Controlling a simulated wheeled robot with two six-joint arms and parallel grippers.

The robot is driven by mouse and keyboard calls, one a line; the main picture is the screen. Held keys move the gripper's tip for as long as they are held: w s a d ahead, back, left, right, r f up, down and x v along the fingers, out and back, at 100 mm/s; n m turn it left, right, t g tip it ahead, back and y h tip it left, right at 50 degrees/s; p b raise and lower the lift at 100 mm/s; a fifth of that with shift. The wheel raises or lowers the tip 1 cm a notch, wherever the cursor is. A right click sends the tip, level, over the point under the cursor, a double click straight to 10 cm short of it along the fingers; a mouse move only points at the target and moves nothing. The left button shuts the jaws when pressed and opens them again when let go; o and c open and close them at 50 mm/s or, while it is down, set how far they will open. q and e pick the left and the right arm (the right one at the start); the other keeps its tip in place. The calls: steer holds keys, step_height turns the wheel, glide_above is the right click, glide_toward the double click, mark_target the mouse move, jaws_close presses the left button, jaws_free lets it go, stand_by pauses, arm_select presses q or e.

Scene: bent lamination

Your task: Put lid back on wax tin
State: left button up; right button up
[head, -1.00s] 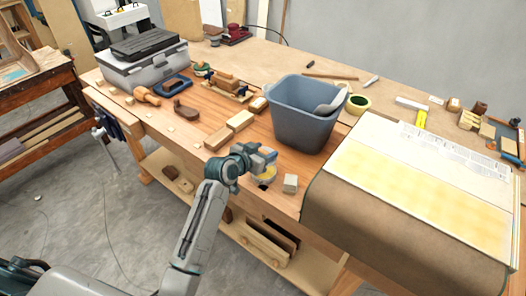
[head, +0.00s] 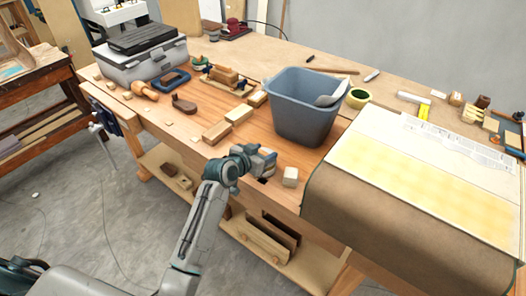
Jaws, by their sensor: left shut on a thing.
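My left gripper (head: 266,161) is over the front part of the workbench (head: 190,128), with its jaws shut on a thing. The jaws and wrist cover that thing, so I cannot tell whether it is the lid or the wax tin. No separate wax tin or lid can be made out on the bench around the gripper. My right gripper is not in view.
A pale block (head: 290,177) stands just right of my left gripper. A blue-grey bin (head: 303,115) stands behind it, and wooden blocks (head: 217,132) lie to the left. A brown mat (head: 345,200) hangs over the front edge at right. A grey toolbox (head: 140,65) stands far left.

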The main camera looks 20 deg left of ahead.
arm_select(q)
steer(key=shift+f, duration=0.1)
stand_by(0.3)
steer(key=shift+f, duration=0.35)
steer(key=shift+f, duration=0.15)
steer(key=shift+f, duration=0.1)
stand_by(0.8)
steer(key=shift+f+b, duration=0.45)
steer(key=shift+f, duration=0.05)
steer(key=o, duration=1.1)
